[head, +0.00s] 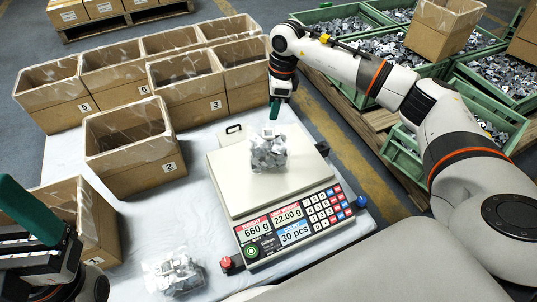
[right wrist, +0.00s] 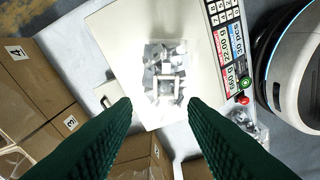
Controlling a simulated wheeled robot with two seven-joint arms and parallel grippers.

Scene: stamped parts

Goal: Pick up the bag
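A clear bag of grey metal parts (head: 268,153) sits on the plate of the counting scale (head: 226,183). The bag also shows in the right wrist view (right wrist: 165,75), beyond the fingertips. My right gripper (head: 275,112) is just behind and above the bag in the head view. In the right wrist view its green fingers (right wrist: 160,106) are wide apart with nothing between them. A second bag of parts (head: 174,275) lies on the table in front. My left gripper (head: 35,215) is at the lower left, partly cut off; one green finger shows and its opening is unclear.
Several cardboard boxes with numbers (head: 136,157) stand on the white table to the left and behind the scale. Green crates full of parts (head: 352,30) are behind my right arm. The scale display (head: 290,222) reads 660 g, 22.00 g and 30 pcs.

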